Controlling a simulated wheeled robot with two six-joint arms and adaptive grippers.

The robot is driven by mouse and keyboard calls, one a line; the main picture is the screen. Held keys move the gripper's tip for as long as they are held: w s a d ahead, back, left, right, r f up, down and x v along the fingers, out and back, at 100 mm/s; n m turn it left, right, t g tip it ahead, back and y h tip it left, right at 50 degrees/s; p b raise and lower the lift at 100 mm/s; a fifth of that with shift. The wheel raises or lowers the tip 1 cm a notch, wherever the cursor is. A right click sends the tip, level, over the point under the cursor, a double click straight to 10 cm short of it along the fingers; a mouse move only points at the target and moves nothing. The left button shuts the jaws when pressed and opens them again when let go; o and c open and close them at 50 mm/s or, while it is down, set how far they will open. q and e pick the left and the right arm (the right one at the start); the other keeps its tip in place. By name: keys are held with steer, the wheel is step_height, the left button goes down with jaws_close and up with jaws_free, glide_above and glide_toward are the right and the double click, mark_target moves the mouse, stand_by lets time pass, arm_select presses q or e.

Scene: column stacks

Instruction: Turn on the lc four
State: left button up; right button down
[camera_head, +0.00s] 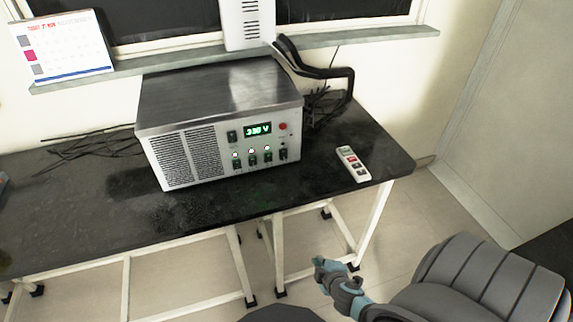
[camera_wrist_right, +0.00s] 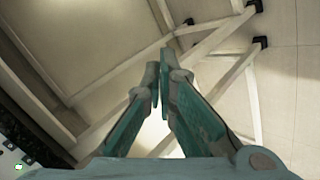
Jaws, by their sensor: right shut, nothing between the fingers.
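A metal power box (camera_head: 218,95) stands on the black table, its front panel facing me. The panel has a lit green display (camera_head: 257,129), a red button (camera_head: 282,126) and a row of small dark switches (camera_head: 252,159) low on the right. Pale lights glow above the left switches; the one at the rightmost switch (camera_head: 283,153) looks dark. Labels are too small to read, so I cannot tell which is lc four. My right gripper (camera_head: 332,268) is shut and empty, in front of and below the table edge, apart from the box. It also shows in the right wrist view (camera_wrist_right: 160,85).
A white remote-like device (camera_head: 353,163) with buttons lies on the table (camera_head: 90,205) right of the box. Dark cables and a black bent handle-like part (camera_head: 325,72) are behind it. A calendar (camera_head: 62,47) stands on the sill. White table legs (camera_head: 372,222) stand near my right gripper.

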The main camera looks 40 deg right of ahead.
steer(key=w+r+n+t, duration=0.2)
steer(key=w+r, duration=0.3)
steer(key=r, duration=0.6)
steer(key=w+r+n+t+h, duration=0.1)
steer(key=w+r+n+t, duration=0.2)
steer(key=r, duration=0.8)
steer(key=shift+w+d+r+t, duration=0.15)
steer(key=shift+w+t, duration=0.75)
steer(key=shift+w, duration=0.3)
steer(key=b, duration=0.2)
glide_toward(283, 158)
steer(key=x, duration=0.4)
steer(key=f+x, duration=0.1)
steer(key=x, duration=0.2)
steer(key=shift+s+r, duration=0.1)
